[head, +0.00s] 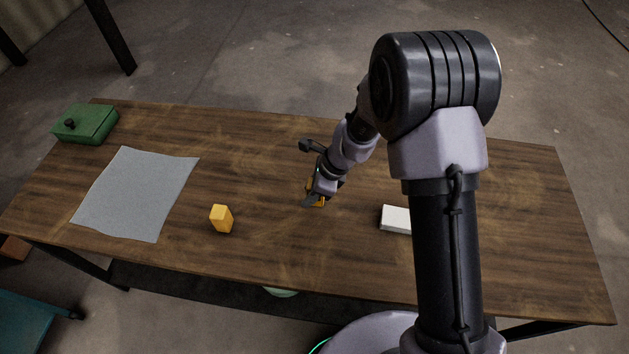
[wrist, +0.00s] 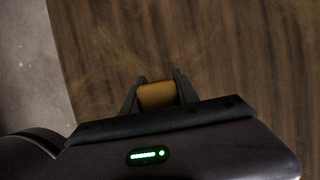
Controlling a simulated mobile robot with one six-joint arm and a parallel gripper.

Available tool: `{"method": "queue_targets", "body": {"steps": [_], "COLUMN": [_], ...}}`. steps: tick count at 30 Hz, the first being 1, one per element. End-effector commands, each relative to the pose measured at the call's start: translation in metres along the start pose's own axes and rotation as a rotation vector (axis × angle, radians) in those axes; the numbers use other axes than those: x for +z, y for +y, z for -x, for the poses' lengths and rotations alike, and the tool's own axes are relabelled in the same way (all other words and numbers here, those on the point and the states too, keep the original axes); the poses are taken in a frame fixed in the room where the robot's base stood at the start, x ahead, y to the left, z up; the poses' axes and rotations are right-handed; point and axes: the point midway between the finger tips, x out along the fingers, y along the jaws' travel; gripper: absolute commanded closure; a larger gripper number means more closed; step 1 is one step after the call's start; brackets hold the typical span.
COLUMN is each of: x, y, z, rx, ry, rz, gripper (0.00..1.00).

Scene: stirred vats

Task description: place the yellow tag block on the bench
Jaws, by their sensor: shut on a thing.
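My gripper (head: 316,200) is over the middle of the wooden bench (head: 270,170). In the wrist view my gripper (wrist: 157,92) is shut on a yellow-orange block (wrist: 157,97), with one finger on each side of it. In the head view only a small part of this held block (head: 320,203) shows beneath the gripper. I cannot tell whether it touches the bench top. A second yellow block (head: 221,219) stands upright on the bench to the left, apart from the gripper. No tag marking is readable on either block.
A grey sheet (head: 135,194) lies on the bench at the left. A green box with a dark knob (head: 86,124) sits at the far left corner. A white block (head: 395,219) lies right of the gripper, partly behind my arm. Bare wood surrounds the gripper.

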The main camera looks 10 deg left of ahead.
Motion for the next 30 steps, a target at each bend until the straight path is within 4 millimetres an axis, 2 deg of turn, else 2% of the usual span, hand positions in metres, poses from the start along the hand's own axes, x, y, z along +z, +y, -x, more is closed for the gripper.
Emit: {"method": "queue_targets", "body": {"steps": [6,9,12,15,21,30], "x": [-0.058,-0.08,-0.093,-0.1,-0.112,-0.112], "y": [-0.053,-0.074,-0.086,-0.091,-0.09,-0.09], "z": [0.012,0.018,0.023,0.02,-0.01,-0.01], "rx": [-0.003,-0.002,0.0,0.002,0.003,0.002], "ry": [0.0,0.0,0.0,0.0,0.0,0.0], "rz": [-0.002,0.0,0.003,0.003,0.003,0.004], "gripper": [1.0,1.0,1.0,1.0,1.0,1.0]}}
